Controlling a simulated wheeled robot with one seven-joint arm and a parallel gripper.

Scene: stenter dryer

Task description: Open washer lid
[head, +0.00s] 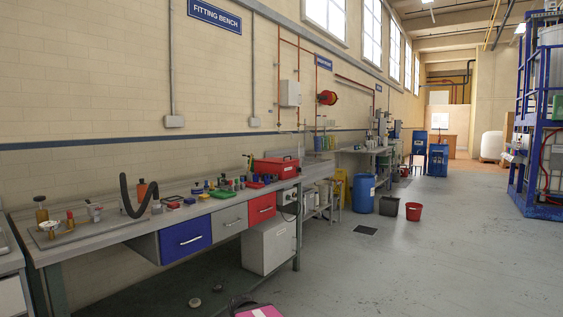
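I cannot pick out with certainty a washer or its lid in the head view. A red box (275,168) with what looks like a closed top stands at the far end of the near workbench (95,247), but I cannot tell if it is the washer.
The bench holds bottles, small parts and a bent black hose (125,195). A blue drawer (186,240) and red drawer (262,208) sit beneath it. A blue drum (363,193), dark bin (390,205) and red bucket (413,211) stand beyond.

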